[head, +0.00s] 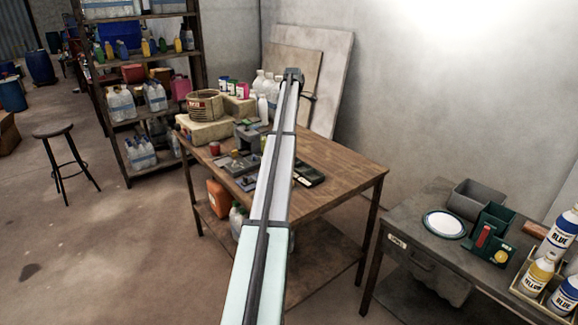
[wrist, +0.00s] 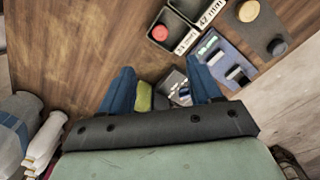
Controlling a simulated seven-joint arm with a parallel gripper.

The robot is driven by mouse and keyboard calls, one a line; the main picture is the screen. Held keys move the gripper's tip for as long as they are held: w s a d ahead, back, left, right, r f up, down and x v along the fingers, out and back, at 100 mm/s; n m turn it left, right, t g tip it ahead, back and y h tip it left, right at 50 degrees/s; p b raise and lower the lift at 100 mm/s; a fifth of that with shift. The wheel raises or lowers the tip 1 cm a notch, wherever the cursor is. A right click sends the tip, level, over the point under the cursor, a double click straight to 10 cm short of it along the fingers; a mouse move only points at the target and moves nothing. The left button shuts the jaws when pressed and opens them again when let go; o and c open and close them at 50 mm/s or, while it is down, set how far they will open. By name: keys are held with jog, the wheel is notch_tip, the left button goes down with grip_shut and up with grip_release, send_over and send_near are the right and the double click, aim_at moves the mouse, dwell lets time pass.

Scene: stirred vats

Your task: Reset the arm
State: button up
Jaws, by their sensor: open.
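My arm reaches out over the wooden table (head: 335,160) in the head view. My gripper (head: 292,76) is small at its far end, high in the picture, near the boards against the wall. In the wrist view my gripper (wrist: 160,66) has its two blue fingers spread apart, with nothing held between them. Beyond the fingers lie the wooden table top, a green-yellow object (wrist: 145,95) and a dark tray with small parts. The finger tips look above the table; their exact height cannot be told.
The table holds a round basket (head: 205,106), white bottles and several trays. A second table (head: 400,228) with bottles stands right; a shelf and stool (head: 66,160) stand left.

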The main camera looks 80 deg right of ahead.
dwell(0.4)
